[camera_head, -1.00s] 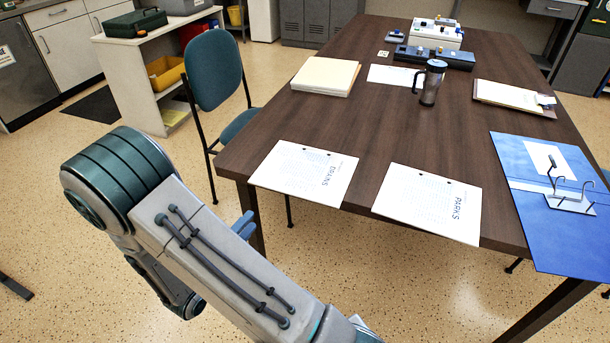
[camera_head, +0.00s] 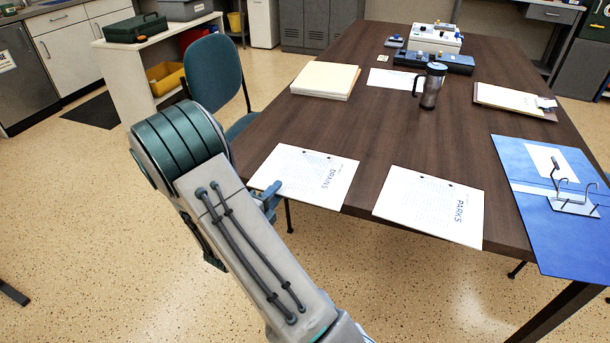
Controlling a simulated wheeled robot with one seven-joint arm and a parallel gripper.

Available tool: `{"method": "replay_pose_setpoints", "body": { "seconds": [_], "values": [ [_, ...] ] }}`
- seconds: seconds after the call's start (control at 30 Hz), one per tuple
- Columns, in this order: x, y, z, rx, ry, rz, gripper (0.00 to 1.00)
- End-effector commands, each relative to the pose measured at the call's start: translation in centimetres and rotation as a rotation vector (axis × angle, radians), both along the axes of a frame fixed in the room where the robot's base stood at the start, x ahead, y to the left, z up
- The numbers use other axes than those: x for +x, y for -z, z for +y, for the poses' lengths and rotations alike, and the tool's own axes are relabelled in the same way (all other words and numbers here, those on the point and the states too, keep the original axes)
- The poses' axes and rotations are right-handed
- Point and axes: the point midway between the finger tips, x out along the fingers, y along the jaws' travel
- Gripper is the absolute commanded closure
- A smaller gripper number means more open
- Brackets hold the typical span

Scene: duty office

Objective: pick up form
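Two white printed forms lie flat at the near edge of the dark table. The left form (camera_head: 305,172) reads DRAINS and the right form (camera_head: 432,203) reads PARKS. Each has two dark holes along its far side, and their near edges reach to or slightly past the table edge. My gripper (camera_head: 270,199) shows only as blue-grey finger parts beyond my arm. In the picture it overlaps the near left corner of the DRAINS form. Contact and finger opening cannot be made out, as my arm hides most of the gripper.

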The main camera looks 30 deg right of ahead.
Motion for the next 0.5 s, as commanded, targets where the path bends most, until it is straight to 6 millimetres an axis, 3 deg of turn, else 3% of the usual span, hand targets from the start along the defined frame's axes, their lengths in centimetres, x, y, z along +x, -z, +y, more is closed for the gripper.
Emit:
{"method": "replay_pose_setpoints", "body": {
  "seconds": [0.17, 0.3, 0.5],
  "values": [
    [0.04, -0.03, -0.02, 0.0, 0.0, 0.0, 0.7],
    [0.02, -0.03, -0.02, 0.0, 0.0, 0.0, 1.0],
    [0.02, -0.06, -0.03, -0.001, 0.0, -0.001, 1.0]
  ]
}}
